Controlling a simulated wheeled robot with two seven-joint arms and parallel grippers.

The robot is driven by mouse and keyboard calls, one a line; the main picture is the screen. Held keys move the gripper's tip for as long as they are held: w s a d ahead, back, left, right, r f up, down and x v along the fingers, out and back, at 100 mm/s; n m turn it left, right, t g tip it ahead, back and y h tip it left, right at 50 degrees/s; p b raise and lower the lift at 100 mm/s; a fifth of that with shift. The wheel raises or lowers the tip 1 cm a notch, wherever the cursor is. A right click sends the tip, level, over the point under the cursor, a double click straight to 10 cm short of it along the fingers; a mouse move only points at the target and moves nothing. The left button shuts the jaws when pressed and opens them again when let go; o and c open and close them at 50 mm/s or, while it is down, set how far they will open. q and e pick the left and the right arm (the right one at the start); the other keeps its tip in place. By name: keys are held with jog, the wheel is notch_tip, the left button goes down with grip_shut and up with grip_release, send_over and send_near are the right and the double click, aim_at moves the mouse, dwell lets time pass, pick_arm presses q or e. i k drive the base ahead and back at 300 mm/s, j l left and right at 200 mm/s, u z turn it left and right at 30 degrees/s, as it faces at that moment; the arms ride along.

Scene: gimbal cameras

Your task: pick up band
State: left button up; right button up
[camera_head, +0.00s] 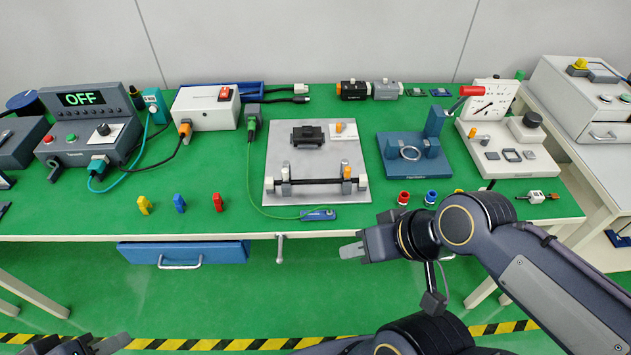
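No object is clearly marked as the band. A thin pale ring (411,152) rests on the blue fixture (390,165) at the right of the green bench. My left gripper (112,343) is at the bottom left, low over the floor and partly cut off. Neither is seen holding anything.
A grey plate (280,165) with a black bar stands mid-bench. A control box (95,130) reading OFF and a white power box (205,107) stand left, with cables. A blue drawer (225,251) hangs under the bench.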

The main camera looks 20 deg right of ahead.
aim_at(218, 199)
jog(key=i+j+z, duration=0.2)
jog(key=j, duration=0.2)
jog(key=i+j+z, duration=0.15)
jog(key=j, duration=0.3)
jog(key=i+j+z, duration=0.2)
jog(key=j, duration=0.3)
jog(key=i+j+z, duration=0.15)
jog(key=j, duration=0.3)
jog(key=j+z, duration=0.2)
jog(key=j, duration=0.3)
